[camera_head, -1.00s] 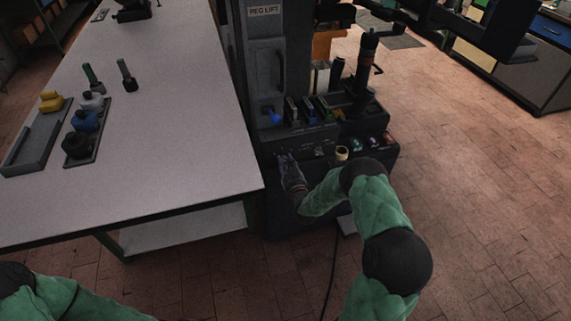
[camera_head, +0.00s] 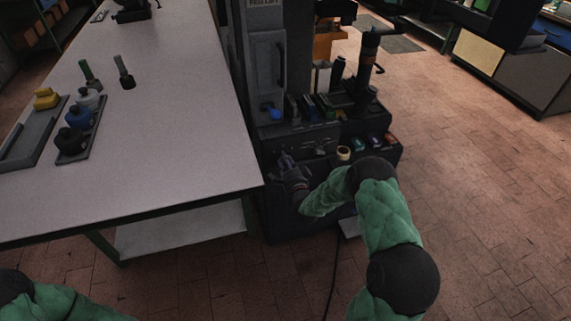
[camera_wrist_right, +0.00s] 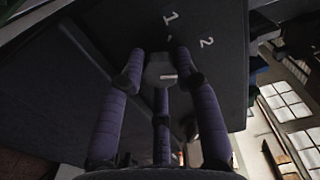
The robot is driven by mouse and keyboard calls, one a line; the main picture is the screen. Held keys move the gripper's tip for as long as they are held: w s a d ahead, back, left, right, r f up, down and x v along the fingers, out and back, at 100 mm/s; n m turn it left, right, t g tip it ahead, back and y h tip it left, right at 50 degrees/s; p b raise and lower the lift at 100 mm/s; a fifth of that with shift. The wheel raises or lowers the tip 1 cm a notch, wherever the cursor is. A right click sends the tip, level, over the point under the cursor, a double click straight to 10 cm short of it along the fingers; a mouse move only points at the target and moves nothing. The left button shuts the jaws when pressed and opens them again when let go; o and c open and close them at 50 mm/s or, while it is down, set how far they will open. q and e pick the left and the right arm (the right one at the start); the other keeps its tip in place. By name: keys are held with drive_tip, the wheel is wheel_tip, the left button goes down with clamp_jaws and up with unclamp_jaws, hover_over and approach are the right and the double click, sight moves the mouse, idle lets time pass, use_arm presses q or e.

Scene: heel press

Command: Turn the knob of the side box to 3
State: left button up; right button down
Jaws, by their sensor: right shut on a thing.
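The side box (camera_head: 312,148) is the dark panel at the front of the black machine, right of the table. My right gripper (camera_head: 286,163) is at its left part. In the right wrist view my gripper (camera_wrist_right: 162,72) has its purple fingers shut around a small grey knob (camera_wrist_right: 160,66) on the dark panel. A pale mark shows on the knob. White numbers 1 and 2 are printed on the panel beyond and to the right of it. No 3 can be made out. My left arm shows only at the bottom left of the head view; its gripper is out of frame.
Brick floor on the right is open.

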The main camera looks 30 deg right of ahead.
drive_tip(key=m, duration=0.1)
drive_tip(key=m+b, duration=0.1)
drive_tip(key=m, duration=0.3)
drive_tip(key=shift+d+r+b, duration=0.25)
drive_tip(key=shift+d+b, duration=0.1)
drive_tip(key=shift+m, duration=0.3)
drive_tip(key=c, duration=0.9)
unclamp_jaws()
drive_tip(key=shift+d+f, duration=0.1)
drive_tip(key=shift+f, duration=0.05)
drive_tip(key=shift+a+f, duration=0.1)
drive_tip(key=shift+a, duration=0.1)
drive_tip(key=v, duration=1.2)
